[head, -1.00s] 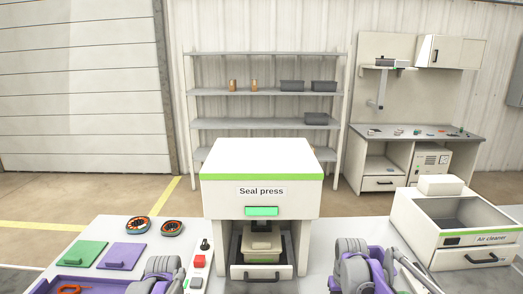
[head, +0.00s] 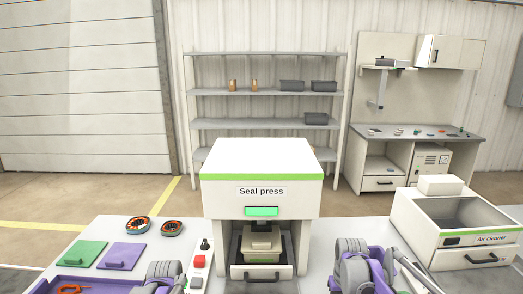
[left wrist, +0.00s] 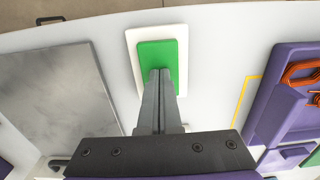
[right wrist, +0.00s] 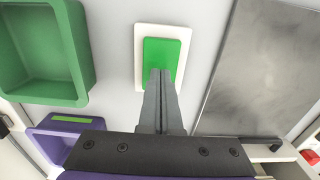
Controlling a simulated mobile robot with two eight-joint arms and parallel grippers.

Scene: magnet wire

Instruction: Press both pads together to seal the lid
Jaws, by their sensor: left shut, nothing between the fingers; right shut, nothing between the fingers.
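In the left wrist view a green pad (left wrist: 157,55) sits on a white base. My left gripper (left wrist: 160,72) is shut and empty, its fingertips over the pad's near part. In the right wrist view another green pad (right wrist: 161,52) sits on a white base. My right gripper (right wrist: 160,72) is shut and empty, its tips likewise over the pad. I cannot tell whether either touches its pad. The seal press (head: 261,190) stands mid-table in the head view, with a lidded beige box (head: 261,243) in its bay. The pads and fingertips do not show there.
Green (head: 84,253) and purple (head: 122,256) plates and two orange-black round parts (head: 137,225) lie at the left. A control strip with a red button (head: 199,261) stands left of the press. A green bin (right wrist: 40,50) shows beside the right pad.

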